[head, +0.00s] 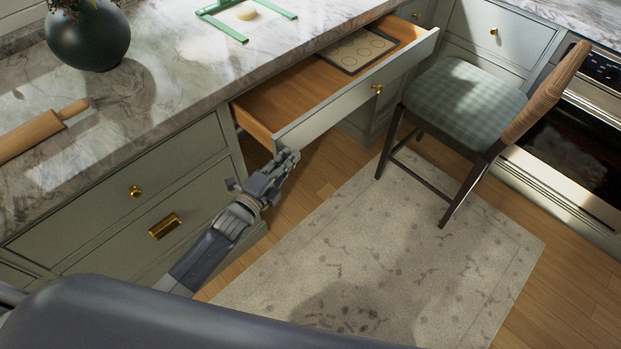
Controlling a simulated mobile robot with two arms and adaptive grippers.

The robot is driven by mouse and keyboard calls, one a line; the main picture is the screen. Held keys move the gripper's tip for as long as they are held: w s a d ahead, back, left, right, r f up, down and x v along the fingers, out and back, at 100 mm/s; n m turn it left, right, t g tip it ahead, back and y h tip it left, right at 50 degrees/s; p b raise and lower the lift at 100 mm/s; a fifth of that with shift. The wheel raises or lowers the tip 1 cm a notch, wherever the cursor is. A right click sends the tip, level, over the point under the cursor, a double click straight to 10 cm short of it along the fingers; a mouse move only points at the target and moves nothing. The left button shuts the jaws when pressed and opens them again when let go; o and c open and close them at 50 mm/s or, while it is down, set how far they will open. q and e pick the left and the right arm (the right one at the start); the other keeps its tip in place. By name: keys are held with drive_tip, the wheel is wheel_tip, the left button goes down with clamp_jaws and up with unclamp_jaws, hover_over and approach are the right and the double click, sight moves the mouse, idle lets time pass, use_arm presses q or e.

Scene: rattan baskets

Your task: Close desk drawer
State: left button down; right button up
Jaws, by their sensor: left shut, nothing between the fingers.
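The desk drawer (345,98) is pulled out from under the marble counter, its wooden inside showing. Its grey-green front carries a round gold knob (377,89). A dark tray (356,49) with a pale, ring-marked surface lies in the drawer's far part. My left gripper (289,158) is shut and empty, at the near left corner of the drawer front. It is very close to the front's outer face; I cannot tell whether they touch. My right gripper is not in view.
A chair (465,105) with a green checked seat stands just right of the drawer. A rolling pin (42,130), a dark vase (88,34) and a green frame (246,14) are on the counter (190,75). A patterned rug (400,240) covers the open floor. An oven (570,145) is at right.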

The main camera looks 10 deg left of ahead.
sight(252, 128)
use_arm(q)
drive_tip(key=w+a+b, duration=0.1)
drive_tip(key=w+a, duration=0.1)
drive_tip(key=a, duration=0.1)
drive_tip(key=w+a+b, duration=0.2)
drive_tip(key=w+a, duration=0.1)
drive_tip(key=a, duration=0.1)
drive_tip(key=w+a+b, duration=0.2)
drive_tip(key=a, duration=0.2)
drive_tip(key=shift+w+f, duration=0.2)
drive_tip(key=shift+w, duration=0.05)
drive_tip(key=shift+w+a+r, duration=0.1)
drive_tip(key=shift+w+a, duration=0.35)
drive_tip(key=shift+a, duration=0.25)
drive_tip(key=shift+a+b, duration=0.1)
drive_tip(key=shift+b, duration=0.2)
